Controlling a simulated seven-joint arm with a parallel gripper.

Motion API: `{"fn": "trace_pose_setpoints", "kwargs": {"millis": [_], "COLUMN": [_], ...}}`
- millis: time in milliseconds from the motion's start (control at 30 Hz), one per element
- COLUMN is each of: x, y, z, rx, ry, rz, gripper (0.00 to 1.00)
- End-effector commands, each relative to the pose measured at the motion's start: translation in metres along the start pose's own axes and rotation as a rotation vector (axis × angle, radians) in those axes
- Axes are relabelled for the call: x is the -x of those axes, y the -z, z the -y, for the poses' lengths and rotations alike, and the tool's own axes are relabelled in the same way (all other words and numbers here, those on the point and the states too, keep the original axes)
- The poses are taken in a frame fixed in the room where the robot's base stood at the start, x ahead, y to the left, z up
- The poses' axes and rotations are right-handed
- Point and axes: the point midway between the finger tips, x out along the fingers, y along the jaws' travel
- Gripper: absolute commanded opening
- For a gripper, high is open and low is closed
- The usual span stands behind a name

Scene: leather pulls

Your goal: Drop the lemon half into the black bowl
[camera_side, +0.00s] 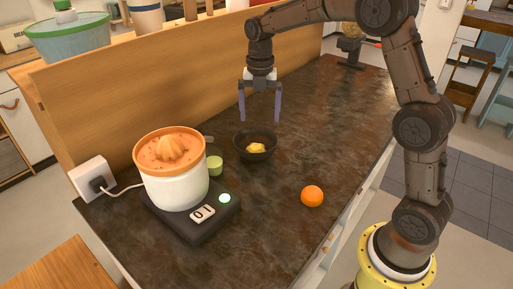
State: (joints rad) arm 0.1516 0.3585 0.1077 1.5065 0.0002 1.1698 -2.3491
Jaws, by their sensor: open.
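The black bowl (240,143) stands on the dark countertop, to the right of the juicer. A small yellow piece, which looks like the lemon half (256,148), lies inside the bowl. My gripper (260,119) is open, with its two purple fingers pointing down above the bowl's far side. Nothing shows between the fingers. The fingertips look apart from the lemon half.
An orange and white citrus juicer (173,178) stands on a dark base with a lit button and a 0/1 switch. An orange (312,196) lies front right. A wooden panel (150,85) runs along the back.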

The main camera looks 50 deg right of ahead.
Motion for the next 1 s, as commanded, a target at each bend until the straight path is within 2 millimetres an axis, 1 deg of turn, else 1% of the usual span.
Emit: {"fn": "trace_pose_setpoints", "kwargs": {"millis": [167,267,500,600,800,1000], "x": [0.018,0.037,0.09,0.108,0.131,0.138], "y": [-0.001,-0.001,-0.001,-0.001,-0.001,0.0], "z": [-0.001,-0.001,-0.001,-0.001,0.0,0.0], "rx": [0.0,0.0,0.0,0.0,-0.001,0.0], "ry": [-0.004,-0.005,-0.005,-0.005,-0.002,-0.001], "rz": [0.004,0.005,0.005,0.004,0.002,0.001], "gripper": [1.0,1.0,1.0,1.0,1.0,1.0]}}
